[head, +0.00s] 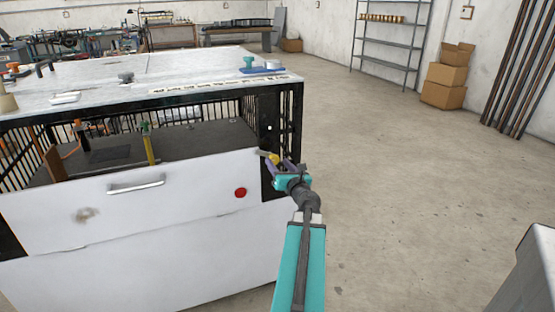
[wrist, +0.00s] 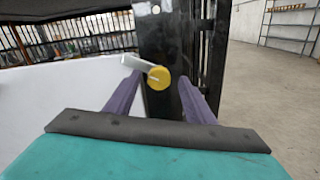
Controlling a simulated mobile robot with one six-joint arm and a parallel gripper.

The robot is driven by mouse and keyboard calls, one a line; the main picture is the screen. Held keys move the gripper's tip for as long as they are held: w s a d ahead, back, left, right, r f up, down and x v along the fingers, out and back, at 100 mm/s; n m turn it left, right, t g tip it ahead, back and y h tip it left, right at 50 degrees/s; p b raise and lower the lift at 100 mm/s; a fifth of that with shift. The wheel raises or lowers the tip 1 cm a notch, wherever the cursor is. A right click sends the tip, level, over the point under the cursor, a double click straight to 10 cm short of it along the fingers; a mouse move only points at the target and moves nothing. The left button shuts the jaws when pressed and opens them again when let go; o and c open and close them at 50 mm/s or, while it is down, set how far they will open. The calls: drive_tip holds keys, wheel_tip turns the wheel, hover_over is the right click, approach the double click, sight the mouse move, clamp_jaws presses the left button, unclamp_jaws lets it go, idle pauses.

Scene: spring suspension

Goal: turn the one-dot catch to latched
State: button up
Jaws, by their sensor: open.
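The catch is a round yellow knob (wrist: 159,77) with a pale flat lever (wrist: 137,65) on a black post (wrist: 165,40). The lever points left and slightly up, its tip near the top corner of the white front panel (wrist: 70,95). A single white dot (wrist: 155,9) is on the post above the knob; it also shows in the head view (head: 269,128). The yellow knob is small in the head view (head: 272,157). My gripper (wrist: 159,82) is open, its purple fingers either side of the knob in the wrist view. Contact cannot be told. It also shows in the head view (head: 282,162).
The white panel has a bar handle (head: 136,185) and a red button (head: 240,192). The bench top (head: 180,75) above holds a blue-and-teal item (head: 255,66) and small parts. Open concrete floor (head: 400,180) lies right. A grey block (head: 530,275) stands at lower right.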

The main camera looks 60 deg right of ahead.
sight(276, 160)
drive_tip(key=shift+x, duration=1.8)
drive_tip(key=shift+c, duration=0.4)
clamp_jaws()
